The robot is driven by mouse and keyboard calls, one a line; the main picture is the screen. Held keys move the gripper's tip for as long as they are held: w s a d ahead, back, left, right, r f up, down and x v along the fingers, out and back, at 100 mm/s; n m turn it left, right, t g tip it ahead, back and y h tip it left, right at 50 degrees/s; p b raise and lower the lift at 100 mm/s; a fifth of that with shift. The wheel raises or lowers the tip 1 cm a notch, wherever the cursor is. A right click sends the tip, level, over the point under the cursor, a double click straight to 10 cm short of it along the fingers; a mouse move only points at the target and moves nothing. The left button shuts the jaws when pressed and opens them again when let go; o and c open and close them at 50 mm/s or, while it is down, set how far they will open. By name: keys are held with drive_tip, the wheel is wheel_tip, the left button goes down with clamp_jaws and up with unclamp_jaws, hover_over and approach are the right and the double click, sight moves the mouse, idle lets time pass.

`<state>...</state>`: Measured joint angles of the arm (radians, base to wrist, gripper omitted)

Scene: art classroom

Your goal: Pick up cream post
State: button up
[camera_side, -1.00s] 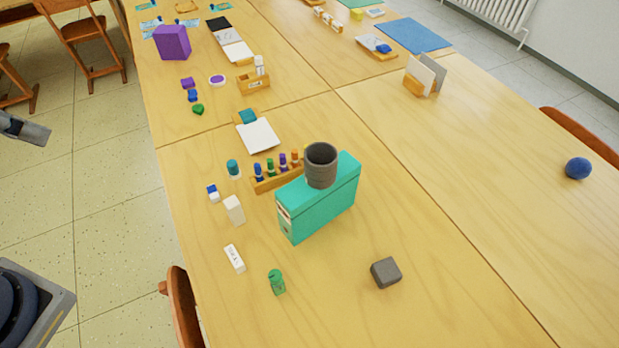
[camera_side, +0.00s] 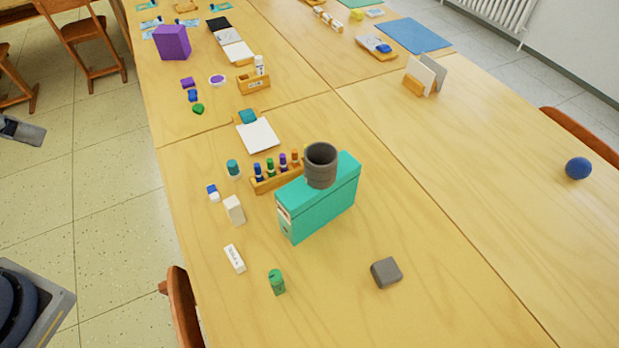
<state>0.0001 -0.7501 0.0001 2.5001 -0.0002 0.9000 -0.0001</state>
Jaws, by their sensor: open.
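The cream post (camera_side: 234,210) is a small pale block standing upright on the table, left of the teal box file. It is uncovered and nothing touches it. What looks like the end of my gripper (camera_side: 22,131) shows at the left edge of the side view, well left of the post and apart from it. Most of the gripper is cut off by the frame, and nothing is seen held in the visible part.
The teal box file (camera_side: 322,207) with a dark cup (camera_side: 320,165) on top stands right of the post. A grey block (camera_side: 386,272) is front right.

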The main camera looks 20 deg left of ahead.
drive_tip(key=shift+o, duration=1.1)
